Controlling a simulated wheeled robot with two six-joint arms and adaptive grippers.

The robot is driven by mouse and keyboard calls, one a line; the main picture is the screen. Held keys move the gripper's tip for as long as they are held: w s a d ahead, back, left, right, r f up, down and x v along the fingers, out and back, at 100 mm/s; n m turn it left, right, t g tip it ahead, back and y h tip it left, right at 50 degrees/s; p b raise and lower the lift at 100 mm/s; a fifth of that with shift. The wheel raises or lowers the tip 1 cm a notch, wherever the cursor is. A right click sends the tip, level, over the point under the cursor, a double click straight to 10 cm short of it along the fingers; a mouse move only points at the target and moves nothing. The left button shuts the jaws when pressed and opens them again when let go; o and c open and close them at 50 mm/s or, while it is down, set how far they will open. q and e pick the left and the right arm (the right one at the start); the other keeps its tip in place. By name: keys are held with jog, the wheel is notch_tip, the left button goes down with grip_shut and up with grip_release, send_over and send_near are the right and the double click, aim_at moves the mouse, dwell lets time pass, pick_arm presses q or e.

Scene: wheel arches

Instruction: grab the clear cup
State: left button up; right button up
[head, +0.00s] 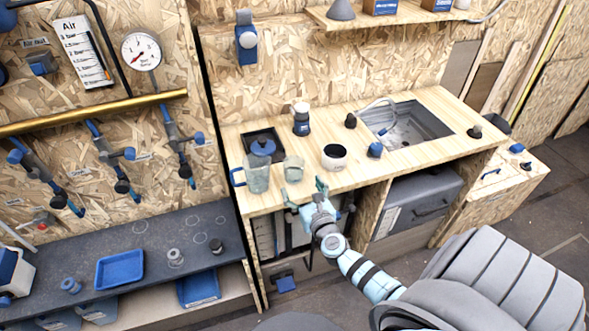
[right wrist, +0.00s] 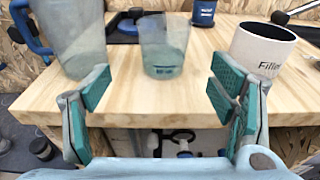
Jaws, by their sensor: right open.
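The clear cup (head: 293,168) stands upright near the front edge of the wooden counter, just right of a clear pitcher (head: 257,176) with a blue handle. In the right wrist view the clear cup (right wrist: 166,48) is ahead, between the two fingers but beyond their tips. My right gripper (head: 306,193) is open and empty in front of the counter edge, apart from the cup. Its teal finger pads show on both sides in the right wrist view (right wrist: 160,88). My left gripper is not in view.
A blue grinder-like item (head: 301,120) and a black tray (head: 263,143) are behind. A sink (head: 410,128) is at the right. Bare counter lies between the cup and the front edge.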

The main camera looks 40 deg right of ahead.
aim_at(297, 177)
jog(key=b+x, duration=0.1)
jog(key=x, duration=0.2)
jog(key=b+x, duration=0.1)
jog(key=x, duration=0.2)
jog(key=b+x, duration=0.1)
jog(key=x, duration=0.2)
jog(key=shift+d+f, duration=0.25)
jog(key=shift+f, duration=0.15)
jog(key=shift+r, duration=0.1)
jog(key=shift+c, duration=0.3)
jog(key=c, duration=1.2)
jog(key=shift+r, duration=0.15)
